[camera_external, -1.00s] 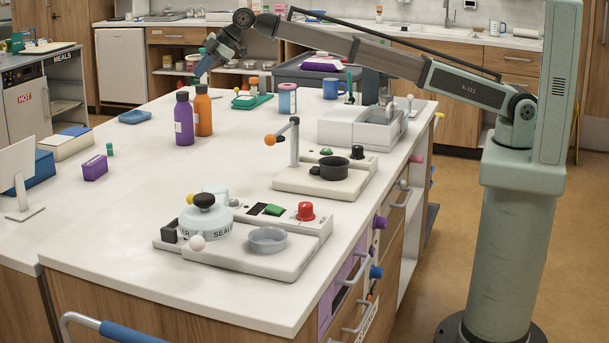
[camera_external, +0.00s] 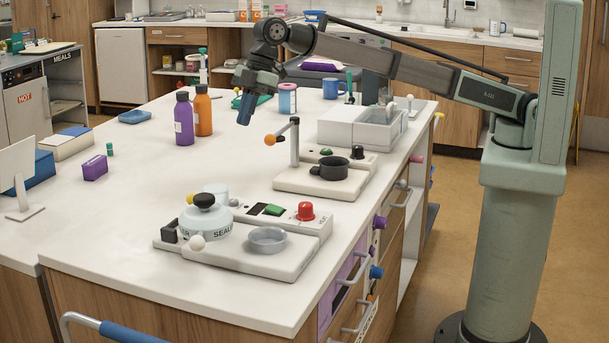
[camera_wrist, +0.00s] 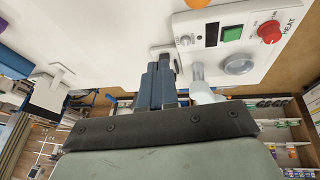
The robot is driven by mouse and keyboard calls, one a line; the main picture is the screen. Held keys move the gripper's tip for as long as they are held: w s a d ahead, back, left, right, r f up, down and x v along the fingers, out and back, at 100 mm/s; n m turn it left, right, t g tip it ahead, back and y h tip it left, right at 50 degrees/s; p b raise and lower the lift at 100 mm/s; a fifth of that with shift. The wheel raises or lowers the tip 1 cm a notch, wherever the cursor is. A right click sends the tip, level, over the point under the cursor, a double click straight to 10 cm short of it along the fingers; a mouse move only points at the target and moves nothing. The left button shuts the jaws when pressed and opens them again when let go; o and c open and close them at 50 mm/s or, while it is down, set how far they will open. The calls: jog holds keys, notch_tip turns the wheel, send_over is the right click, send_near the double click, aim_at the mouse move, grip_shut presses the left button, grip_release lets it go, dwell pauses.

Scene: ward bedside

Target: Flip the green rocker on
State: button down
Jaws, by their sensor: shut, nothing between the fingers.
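The green rocker (camera_external: 273,210) sits on the raised back panel of the white sealer unit (camera_external: 290,262) at the front of the counter. In the wrist view the green rocker (camera_wrist: 232,34) is at the upper right, between a black window and the red knob (camera_wrist: 269,31). Which way it is tilted I cannot tell. My gripper (camera_external: 244,122) is shut and empty, pointing down in the air above the counter, well behind the sealer unit and apart from it. Its blue fingers (camera_wrist: 160,70) show in the middle of the wrist view.
A red knob (camera_external: 305,211), a grey dish (camera_external: 267,240) and a black-knobbed round sealer (camera_external: 206,222) are close around the rocker. A second unit with a post and arm (camera_external: 294,145) and a black pot (camera_external: 334,169) stands behind. Purple (camera_external: 184,120) and orange bottles stand left of my gripper.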

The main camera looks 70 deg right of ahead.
jog(key=g, duration=0.1)
send_over(269, 205)
jog(key=s+d, duration=0.2)
jog(key=d, duration=0.2)
jog(key=shift+w+d+f+n+h, duration=0.1)
jog(key=shift+w+n+h, duration=0.1)
jog(key=shift+n+h, duration=0.15)
jog(key=x, duration=1.2)
jog(key=shift+w+d+f, duration=0.15)
jog(key=shift+d+f, duration=0.15)
jog(key=shift+f, duration=0.05)
jog(key=shift+w+f, duration=0.15)
jog(key=shift+f, duration=0.5)
